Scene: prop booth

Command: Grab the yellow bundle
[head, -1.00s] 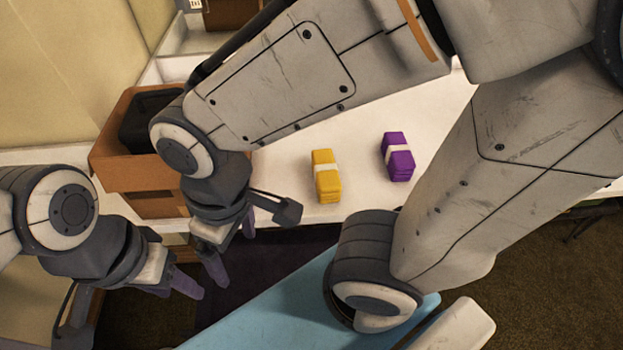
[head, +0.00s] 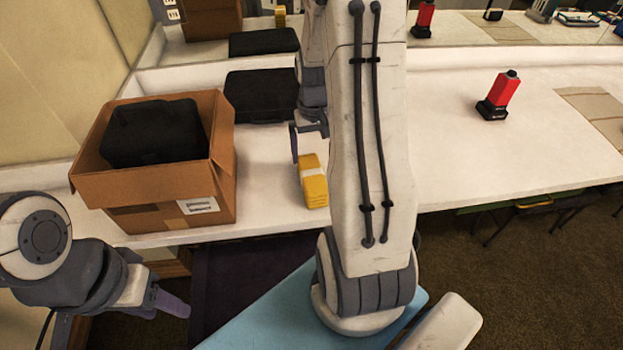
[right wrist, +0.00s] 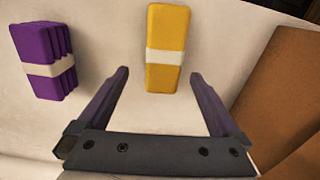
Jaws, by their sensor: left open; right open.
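The yellow bundle (head: 313,188) with a white band lies on the white table, right of the cardboard box. It also shows in the right wrist view (right wrist: 166,25), ahead of the fingertips and roughly centred between them. My right gripper (head: 310,136) is open and empty, on the far side of the bundle in the head view, partly hidden by my right arm. Its two spread fingers also show in the right wrist view (right wrist: 160,74). My left gripper (head: 170,300) is empty and open, low at the left, in front of the table.
A purple bundle (right wrist: 42,52) lies left of the yellow one in the right wrist view; my arm hides it in the head view. A cardboard box (head: 150,190) holds a black case (head: 150,132). Another black case (head: 262,95) lies behind. A red device (head: 498,95) stands right.

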